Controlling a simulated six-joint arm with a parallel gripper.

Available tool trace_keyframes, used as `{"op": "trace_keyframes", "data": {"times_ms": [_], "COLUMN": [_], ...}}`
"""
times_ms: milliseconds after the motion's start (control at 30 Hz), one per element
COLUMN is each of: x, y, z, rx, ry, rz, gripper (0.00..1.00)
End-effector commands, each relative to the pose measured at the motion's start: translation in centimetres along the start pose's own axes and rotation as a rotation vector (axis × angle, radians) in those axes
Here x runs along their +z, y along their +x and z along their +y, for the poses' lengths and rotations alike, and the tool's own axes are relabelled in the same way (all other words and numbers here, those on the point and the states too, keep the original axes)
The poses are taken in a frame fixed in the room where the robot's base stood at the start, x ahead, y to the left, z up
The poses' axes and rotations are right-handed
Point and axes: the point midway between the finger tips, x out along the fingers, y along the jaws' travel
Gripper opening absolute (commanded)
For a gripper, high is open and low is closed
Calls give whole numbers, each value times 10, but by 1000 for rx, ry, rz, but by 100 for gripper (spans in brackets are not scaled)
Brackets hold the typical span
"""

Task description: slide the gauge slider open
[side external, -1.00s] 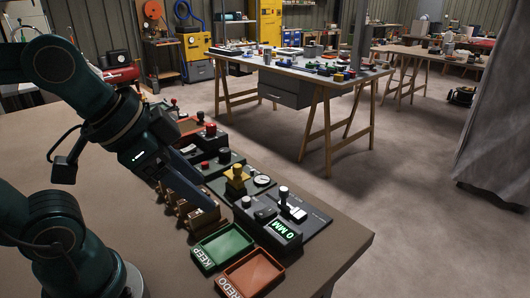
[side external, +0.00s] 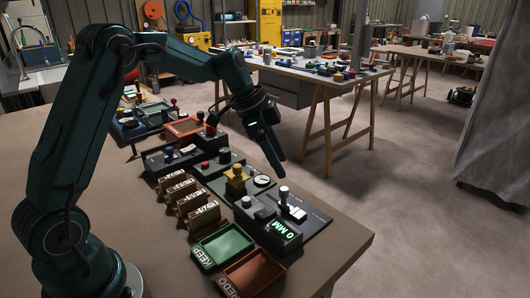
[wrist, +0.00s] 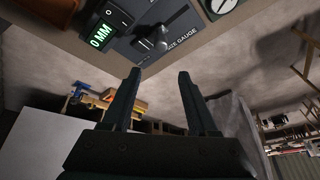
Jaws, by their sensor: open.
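The size gauge is a dark panel (side external: 315,219) near the table's right end, with a green display (side external: 283,230) reading 0 MM. Its slider (side external: 292,210) has an upright post with a pale round top. In the wrist view the slider (wrist: 152,40) shows at the top, on the panel lettered "SIZE GAUGE", with the display (wrist: 100,37) to its left. My gripper (side external: 279,166) is above and behind the gauge, pointing down. In the wrist view my gripper (wrist: 160,76) has its two fingers apart with nothing between them, clear of the slider.
A yellow-topped device (side external: 236,180) and a round dial (side external: 263,181) stand left of the gauge. A green KEEP tray (side external: 222,245) and a red REDO tray (side external: 253,273) lie in front. Several numbered wooden blocks (side external: 188,200) stand in a row. Air above the gauge is free.

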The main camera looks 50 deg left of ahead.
Motion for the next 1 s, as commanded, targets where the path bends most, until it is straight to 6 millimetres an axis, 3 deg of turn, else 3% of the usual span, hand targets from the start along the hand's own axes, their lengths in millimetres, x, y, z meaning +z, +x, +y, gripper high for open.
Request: {"op": "trace_keyframes", "data": {"times_ms": [200,500,900,967,1000], "x": [20,21,21,21,21], "y": [25,61,70,70,70], "z": [-2,0,0,0,0], "rx": [47,46,41,41,41], "ry": [-49,-50,-51,-51,-51], "rz": [-32,-33,-32,-32,-32], "gripper": [59,59,59,40,25]}}
